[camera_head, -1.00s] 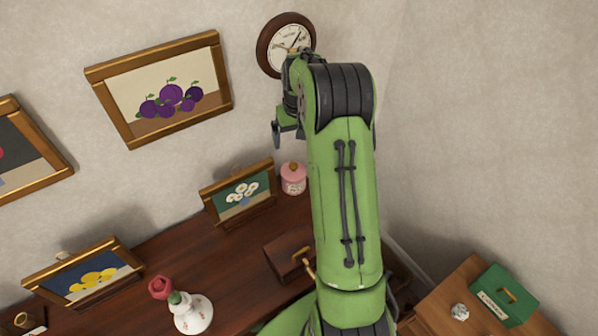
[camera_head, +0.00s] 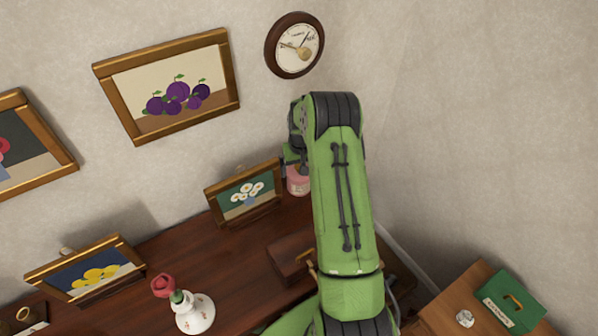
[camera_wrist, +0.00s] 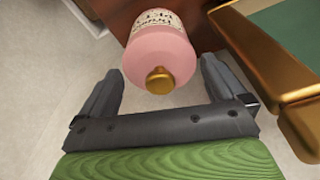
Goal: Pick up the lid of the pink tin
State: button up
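The pink tin (camera_head: 298,184) stands on the dark wooden table at the back, partly hidden behind my arm in the head view. In the wrist view the tin (camera_wrist: 165,22) has a cream label, and its pink lid (camera_wrist: 160,60) with a gold knob (camera_wrist: 160,81) faces the camera. My gripper (camera_wrist: 161,75) is open, with one dark finger on either side of the knob and nothing held. I cannot tell how far the fingertips are from the lid. In the head view my gripper is mostly hidden by the arm.
A framed flower picture (camera_head: 246,194) stands close left of the tin; its gold frame (camera_wrist: 262,65) is near the right finger in the wrist view. A brown box (camera_head: 291,256) and a white vase (camera_head: 194,312) are on the table (camera_head: 180,250). The wall is close behind.

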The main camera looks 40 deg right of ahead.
jog(key=c, duration=0.8)
jog(key=shift+o, duration=0.2)
jog(key=shift+r, duration=0.1)
